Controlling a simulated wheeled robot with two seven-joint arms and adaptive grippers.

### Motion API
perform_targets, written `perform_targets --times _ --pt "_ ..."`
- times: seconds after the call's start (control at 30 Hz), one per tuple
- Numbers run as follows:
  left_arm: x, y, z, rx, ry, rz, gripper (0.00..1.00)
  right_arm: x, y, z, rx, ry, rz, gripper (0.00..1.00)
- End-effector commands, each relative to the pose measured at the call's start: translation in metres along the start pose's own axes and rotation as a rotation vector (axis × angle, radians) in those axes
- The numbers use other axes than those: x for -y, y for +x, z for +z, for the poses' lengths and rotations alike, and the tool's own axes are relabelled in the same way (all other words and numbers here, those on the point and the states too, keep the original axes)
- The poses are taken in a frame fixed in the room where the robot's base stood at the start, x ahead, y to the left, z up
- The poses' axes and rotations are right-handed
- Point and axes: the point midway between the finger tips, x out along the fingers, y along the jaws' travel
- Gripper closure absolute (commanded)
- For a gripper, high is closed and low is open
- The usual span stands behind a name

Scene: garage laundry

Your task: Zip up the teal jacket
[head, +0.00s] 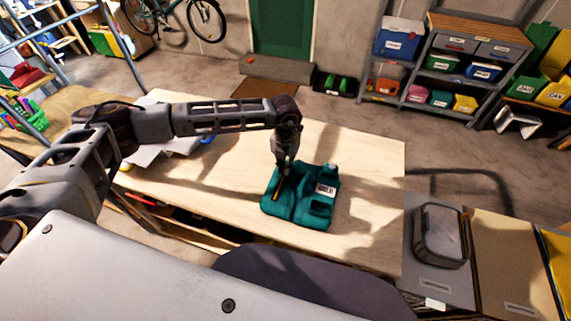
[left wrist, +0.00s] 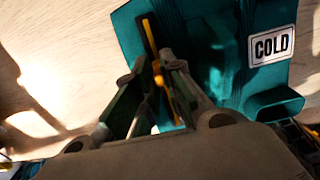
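The teal jacket (head: 318,208) lies on the light wooden table, below my left gripper. It has a white label reading COLD in the left wrist view (left wrist: 271,46). A black and yellow zip strip (left wrist: 150,38) runs down the teal cloth (left wrist: 200,35) there. My left gripper (head: 281,172) points down over the jacket's left part. Its two fingers (left wrist: 157,68) are a narrow gap apart, one on each side of the yellow strip. I cannot tell whether the fingertips touch the strip or its pull. My right gripper is not in view.
The table (head: 370,175) is clear to the right of the jacket. Pale folded items (head: 165,142) lie at the left, behind my arm. A grey lidded box (head: 440,235) stands beyond the table's right edge. Shelves with bins (head: 445,68) stand at the back right.

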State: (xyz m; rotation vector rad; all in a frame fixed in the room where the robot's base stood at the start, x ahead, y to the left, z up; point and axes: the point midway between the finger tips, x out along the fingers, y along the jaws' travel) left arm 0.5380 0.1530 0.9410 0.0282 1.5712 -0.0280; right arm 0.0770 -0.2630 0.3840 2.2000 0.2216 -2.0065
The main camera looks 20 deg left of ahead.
Motion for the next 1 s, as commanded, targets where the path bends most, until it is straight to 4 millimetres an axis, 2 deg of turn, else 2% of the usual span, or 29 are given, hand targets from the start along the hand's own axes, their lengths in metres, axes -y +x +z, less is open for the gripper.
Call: perform_targets --times 0.47,1.0 --pt "0.0 0.0 0.004 0.001 -0.001 0.0 1.0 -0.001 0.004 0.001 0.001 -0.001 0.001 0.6" --pt "0.001 0.002 0.038 0.003 0.0 0.0 1.0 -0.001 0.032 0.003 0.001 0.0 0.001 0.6"
